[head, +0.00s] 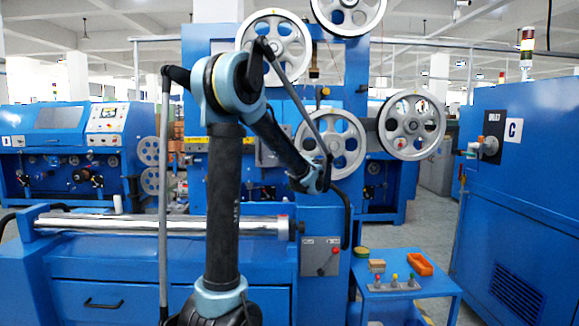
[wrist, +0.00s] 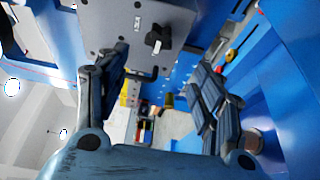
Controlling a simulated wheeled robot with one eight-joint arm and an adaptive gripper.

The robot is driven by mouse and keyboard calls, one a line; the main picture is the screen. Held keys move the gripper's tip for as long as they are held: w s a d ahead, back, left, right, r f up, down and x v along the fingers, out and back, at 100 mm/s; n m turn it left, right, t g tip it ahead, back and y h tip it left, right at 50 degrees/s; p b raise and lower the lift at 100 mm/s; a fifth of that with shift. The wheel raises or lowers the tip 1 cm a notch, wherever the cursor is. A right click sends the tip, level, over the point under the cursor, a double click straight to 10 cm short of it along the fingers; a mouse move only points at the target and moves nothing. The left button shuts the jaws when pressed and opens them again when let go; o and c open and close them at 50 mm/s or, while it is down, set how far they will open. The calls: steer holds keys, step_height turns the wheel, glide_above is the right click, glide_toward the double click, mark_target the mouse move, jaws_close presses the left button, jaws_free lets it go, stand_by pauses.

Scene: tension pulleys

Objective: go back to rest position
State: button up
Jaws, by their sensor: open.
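My gripper (wrist: 160,78) shows in the wrist view with its two dark blue-grey fingers spread wide apart. It is open, and nothing is visible between the fingers. Behind them is a grey panel with a black knob (wrist: 157,40). In the head view my arm rises in front of the blue machine, bends at the top and slopes down to the right. Its far end is near the grey pulleys, and the gripper itself cannot be made out there.
Large grey pulleys (head: 412,127) are on the blue machine. A silver roller (head: 160,225) lies at left. A small blue table (head: 408,290) at lower right holds an orange tray (head: 419,263) and several coloured-top pieces. A blue cabinet (head: 520,190) stands at right, with open floor behind the table.

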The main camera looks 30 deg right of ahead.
stand_by(0.3)
steer(key=w+a+r+m+h, duration=0.2)
steer(key=a+r+m+h, duration=0.35)
steer(key=a, duration=0.25)
steer(key=s+a+f+m+g+h, duration=0.2)
steer(key=s+a+m+g+h, duration=0.1)
steer(key=a+m, duration=0.4)
steer(key=s+a+f+m+g+y, duration=0.2)
steer(key=s+a+f+g+y, duration=0.3)
steer(key=s+a+f, duration=0.9)
steer(key=s+a+f+m+g+y, duration=0.1)
steer(key=s+a+f+g+y, duration=0.5)
steer(key=s+a+f, duration=0.9)
steer(key=a+f+g, duration=0.1)
steer(key=a+f, duration=0.1)
steer(key=a, duration=0.3)
steer(key=shift+a+f+m, duration=0.35)
steer(key=shift+a+f, duration=0.05)
